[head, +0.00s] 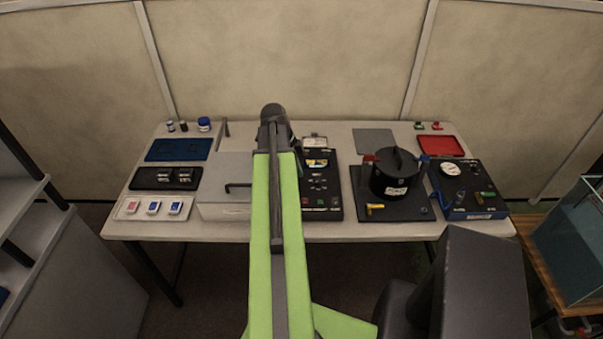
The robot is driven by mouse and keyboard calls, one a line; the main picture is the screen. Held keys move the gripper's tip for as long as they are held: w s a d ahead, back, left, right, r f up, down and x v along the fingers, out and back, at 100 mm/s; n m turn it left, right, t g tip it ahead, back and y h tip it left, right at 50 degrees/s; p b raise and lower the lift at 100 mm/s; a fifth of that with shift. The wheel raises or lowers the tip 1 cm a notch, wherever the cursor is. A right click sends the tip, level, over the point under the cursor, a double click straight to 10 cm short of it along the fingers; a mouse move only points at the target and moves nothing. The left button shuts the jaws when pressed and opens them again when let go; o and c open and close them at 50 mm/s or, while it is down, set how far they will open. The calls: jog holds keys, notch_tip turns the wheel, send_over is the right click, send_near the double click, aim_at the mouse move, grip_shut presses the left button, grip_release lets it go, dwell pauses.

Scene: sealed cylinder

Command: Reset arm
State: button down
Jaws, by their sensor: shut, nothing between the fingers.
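My green arm link rises from the bottom middle of the head view and ends in a dark joint over the table. My gripper's fingers do not show; they are out of sight past the dark joint or hidden by the arm. A black lidded cylinder (397,173) stands upright on a black base plate (372,208) at the right of the table, with a red part and a blue part at its sides and a yellow handle at the front.
The pale table (330,232) holds a grey box (222,205), a black instrument panel (322,190), a gauge unit (468,190), a red tray (441,146), a blue tray (180,149) and a black tray (150,179). Shelves (50,250) stand left; a glass tank (575,240) stands right.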

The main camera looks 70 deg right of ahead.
jog(key=r, duration=0.1)
jog(key=w+r+p, duration=0.1)
jog(key=r, duration=0.1)
jog(key=shift+w+d, duration=0.1)
jog(key=shift+d, duration=0.1)
